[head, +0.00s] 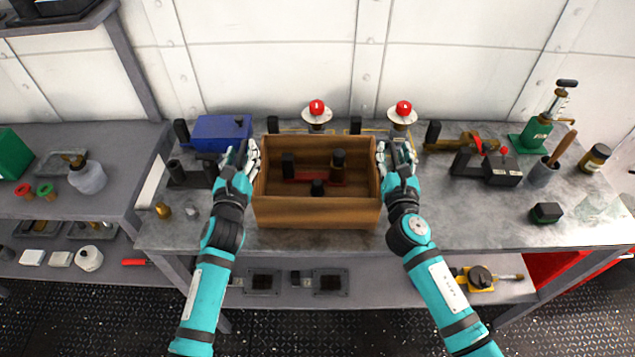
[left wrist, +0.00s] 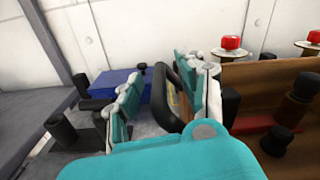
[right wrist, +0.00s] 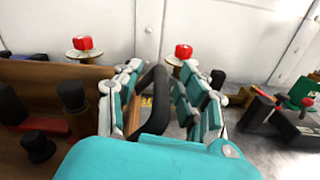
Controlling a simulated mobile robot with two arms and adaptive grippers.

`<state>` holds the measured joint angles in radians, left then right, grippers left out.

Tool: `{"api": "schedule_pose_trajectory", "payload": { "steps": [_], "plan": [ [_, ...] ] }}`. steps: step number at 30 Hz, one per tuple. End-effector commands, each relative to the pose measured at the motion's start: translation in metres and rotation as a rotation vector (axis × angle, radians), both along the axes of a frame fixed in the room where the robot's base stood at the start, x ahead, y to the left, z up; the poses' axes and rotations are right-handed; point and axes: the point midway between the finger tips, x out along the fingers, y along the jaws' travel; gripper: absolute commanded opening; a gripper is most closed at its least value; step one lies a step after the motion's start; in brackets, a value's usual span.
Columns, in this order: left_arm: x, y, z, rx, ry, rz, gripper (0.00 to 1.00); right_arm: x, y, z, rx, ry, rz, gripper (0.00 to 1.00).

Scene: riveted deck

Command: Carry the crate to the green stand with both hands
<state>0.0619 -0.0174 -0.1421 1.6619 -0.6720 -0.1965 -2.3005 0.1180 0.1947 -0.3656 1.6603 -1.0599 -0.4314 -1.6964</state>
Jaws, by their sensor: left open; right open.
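The wooden crate (head: 315,213) sits on the metal workbench in front of me. A red tool with black knobs (head: 318,176) lies inside it. My left gripper (head: 239,157) is at the crate's left side, open, with a black handle (left wrist: 178,92) between its fingers in the left wrist view. My right gripper (head: 396,157) is at the right side, open, with another black handle (right wrist: 156,95) between its fingers in the right wrist view. Whether the fingers touch the handles I cannot tell.
The workbench (head: 460,225) carries a blue box (head: 221,131) left of the crate, two red-topped knobs (head: 316,108) behind it, and a black device (head: 500,168) and green-based press (head: 531,137) to the right. A side bench (head: 110,143) stands at left.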

Motion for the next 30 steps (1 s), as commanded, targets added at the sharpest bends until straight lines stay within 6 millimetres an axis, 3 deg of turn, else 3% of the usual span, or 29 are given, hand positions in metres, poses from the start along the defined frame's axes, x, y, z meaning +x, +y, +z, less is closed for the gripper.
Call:
{"api": "schedule_pose_trajectory", "payload": {
  "steps": [9, 18, 30],
  "plan": [
    [0.0016, 0.0000, 0.0004, 0.000, -0.001, 0.000, 0.39, 0.0016, -0.0001, 0.0004, 0.000, -0.001, 0.000, 0.39],
    [0.0014, 0.0001, 0.0003, 0.000, -0.001, 0.000, 0.00, 0.0014, -0.0002, 0.0003, 0.000, -0.001, 0.000, 0.00],
    [0.0013, 0.0000, 0.0001, 0.000, -0.001, 0.000, 0.00, 0.0013, -0.0002, 0.0000, 0.000, 0.000, -0.001, 0.00]
  ]
}}
